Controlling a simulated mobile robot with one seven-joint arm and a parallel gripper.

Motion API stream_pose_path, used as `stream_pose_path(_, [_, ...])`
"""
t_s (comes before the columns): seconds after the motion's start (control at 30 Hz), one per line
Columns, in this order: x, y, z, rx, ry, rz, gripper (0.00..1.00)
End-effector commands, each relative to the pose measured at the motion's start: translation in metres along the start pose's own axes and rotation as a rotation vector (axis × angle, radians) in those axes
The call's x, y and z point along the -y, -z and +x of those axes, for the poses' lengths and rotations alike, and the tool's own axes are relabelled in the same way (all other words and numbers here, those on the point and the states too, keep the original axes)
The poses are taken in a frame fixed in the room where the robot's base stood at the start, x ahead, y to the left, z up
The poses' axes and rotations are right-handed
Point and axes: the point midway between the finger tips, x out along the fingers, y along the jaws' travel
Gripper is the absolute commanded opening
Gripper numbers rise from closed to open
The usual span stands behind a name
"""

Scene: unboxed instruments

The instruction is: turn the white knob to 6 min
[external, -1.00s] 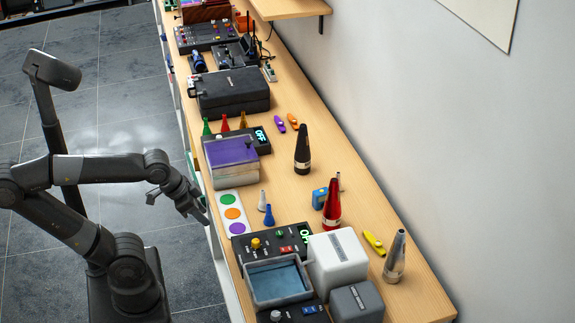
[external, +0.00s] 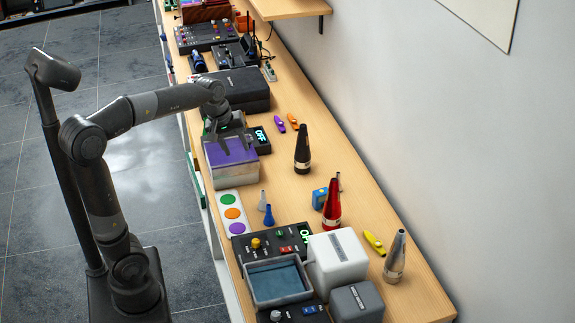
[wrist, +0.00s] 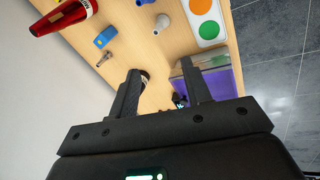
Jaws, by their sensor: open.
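My gripper (external: 236,146) is open and empty, pointing down over the purple-topped box (external: 234,174) and the black OFF-display panel (external: 262,138) behind it. The arm hides most of that panel, so I cannot see whether it has a white knob. In the wrist view, my open gripper (wrist: 160,85) shows two dark fingers with the purple-topped box (wrist: 222,82) by the right one. A pale knob (external: 276,316) shows on another black panel (external: 308,315) at the bottom edge of the external view. I cannot read its scale there.
A black case (external: 240,90) lies behind the OFF panel. A black cone (external: 302,150) and a red cone (external: 331,205) stand on the right. Nearer are a color-dot card (external: 232,213), another panel (external: 270,240), a grey tray (external: 277,280) and a white box (external: 337,262).

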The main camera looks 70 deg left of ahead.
Motion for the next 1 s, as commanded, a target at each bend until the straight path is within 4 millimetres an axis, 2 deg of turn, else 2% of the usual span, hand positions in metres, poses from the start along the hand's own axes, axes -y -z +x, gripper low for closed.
stream_pose_path(0.03, [-0.001, 0.024, 0.004, 0.0, 0.018, -0.099, 0.44])
stream_pose_path(0.27, [0.007, 0.126, 0.021, -0.021, 0.083, -0.556, 0.44])
stream_pose_path(0.47, [0.032, 0.211, 0.04, -0.069, 0.142, -0.935, 0.44])
stream_pose_path(0.6, [0.057, 0.265, 0.055, -0.117, 0.185, -1.184, 0.44])
stream_pose_path(0.7, [0.076, 0.296, 0.067, -0.154, 0.211, -1.338, 0.44])
stream_pose_path(0.8, [0.091, 0.319, 0.075, -0.185, 0.23, -1.454, 0.44])
stream_pose_path(0.9, [0.102, 0.334, 0.081, -0.209, 0.241, -1.53, 0.44])
stream_pose_path(1.0, [0.107, 0.34, 0.084, -0.22, 0.248, -1.567, 0.44])
